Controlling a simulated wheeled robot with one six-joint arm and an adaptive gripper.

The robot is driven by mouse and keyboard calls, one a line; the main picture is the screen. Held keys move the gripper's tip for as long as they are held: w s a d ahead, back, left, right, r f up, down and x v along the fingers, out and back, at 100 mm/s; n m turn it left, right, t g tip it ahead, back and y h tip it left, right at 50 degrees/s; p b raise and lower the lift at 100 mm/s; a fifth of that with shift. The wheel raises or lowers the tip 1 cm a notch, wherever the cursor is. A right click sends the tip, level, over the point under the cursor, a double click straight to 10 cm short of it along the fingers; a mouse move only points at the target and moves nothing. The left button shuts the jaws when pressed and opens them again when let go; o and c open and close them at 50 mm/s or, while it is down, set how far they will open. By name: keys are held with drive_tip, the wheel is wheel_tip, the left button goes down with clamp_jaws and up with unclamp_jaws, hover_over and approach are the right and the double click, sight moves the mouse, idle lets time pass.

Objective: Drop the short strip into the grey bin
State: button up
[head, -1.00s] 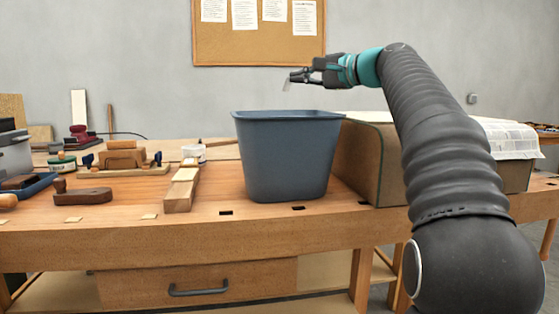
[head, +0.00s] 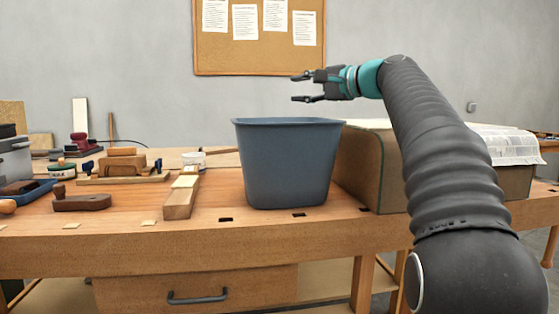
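The grey bin (head: 287,165), blue-grey in this light, stands upright on the workbench in the middle of the head view. Its inside is hidden behind its front wall. My gripper (head: 297,88) is above the bin's rim, apart from it, pointing left. Its two fingers are spread and nothing shows between them. The short strip is not visible in the current head view.
A brown curved form (head: 375,168) stands right beside the bin, with newspaper (head: 505,142) to its right. Left of the bin lie a wooden bar (head: 181,197), a hand plane (head: 120,164) and a dark-handled tool (head: 82,203).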

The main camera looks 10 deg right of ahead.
drive_tip(key=v, duration=1.1)
drive_tip(key=shift+s+d, duration=0.3)
drive_tip(key=shift+s, duration=0.05)
drive_tip(key=shift+a, duration=0.1)
